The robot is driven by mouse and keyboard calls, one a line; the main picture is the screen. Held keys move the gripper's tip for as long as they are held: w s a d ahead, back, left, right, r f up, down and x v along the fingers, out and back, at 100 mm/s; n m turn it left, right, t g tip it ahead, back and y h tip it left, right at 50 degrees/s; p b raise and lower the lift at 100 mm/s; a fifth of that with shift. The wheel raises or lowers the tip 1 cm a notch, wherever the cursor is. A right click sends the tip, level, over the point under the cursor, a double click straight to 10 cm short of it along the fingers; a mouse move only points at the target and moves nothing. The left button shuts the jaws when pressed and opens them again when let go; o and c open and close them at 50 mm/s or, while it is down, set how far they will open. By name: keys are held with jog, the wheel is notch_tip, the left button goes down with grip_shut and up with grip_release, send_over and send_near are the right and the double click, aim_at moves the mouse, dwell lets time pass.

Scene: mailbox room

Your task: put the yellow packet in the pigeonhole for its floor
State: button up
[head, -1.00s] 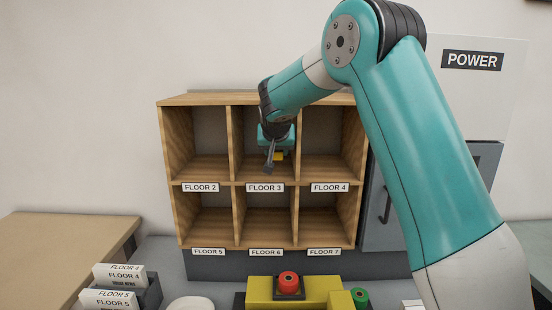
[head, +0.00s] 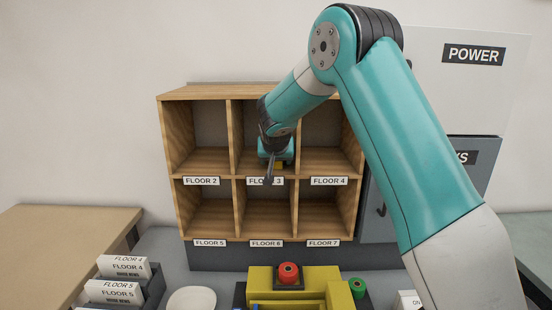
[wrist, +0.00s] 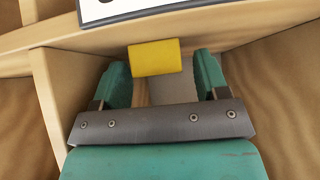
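The yellow packet (wrist: 155,57) is at the fingertips of my gripper (wrist: 163,65) in the wrist view, between the two teal fingers. Its left edge meets the left finger; contact at the right finger is hard to see. In the head view a small part of the packet (head: 279,165) shows beside my gripper (head: 273,168), low at the front of the FLOOR 3 pigeonhole (head: 246,160). Any writing on the packet cannot be read.
The wooden rack has FLOOR 2 (head: 201,181) and FLOOR 4 (head: 329,181) on either side, with FLOOR 5 (head: 210,243), FLOOR 6 (head: 266,243) and FLOOR 7 (head: 323,243) below. A red button (head: 288,273) on a yellow box stands in front. A card holder (head: 153,287) stands at left.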

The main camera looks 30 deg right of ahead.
jog(key=shift+r, duration=0.15)
jog(key=b+v, duration=0.3)
jog(key=v, duration=0.9)
jog(key=s+a+f+n+g+y, duration=0.2)
jog(key=s+a+n+y, duration=0.15)
jog(key=s+a, duration=0.5)
jog(key=s+a+f+n+g+y, duration=0.1)
jog(key=s+a+f+n+y, duration=0.3)
jog(key=s+a, duration=0.45)
jog(key=s+a+n+g+y, duration=0.1)
jog(key=s+a+n+g, duration=0.1)
jog(key=s, duration=0.6)
jog(key=s+a+f+n+g, duration=0.1)
jog(key=s+a+n, duration=0.3)
jog(key=s, duration=0.5)
jog(key=shift+a+f+g+y, duration=0.3)
jog(key=shift+a+g+y, duration=0.05)
jog(key=shift+a+g, duration=0.4)
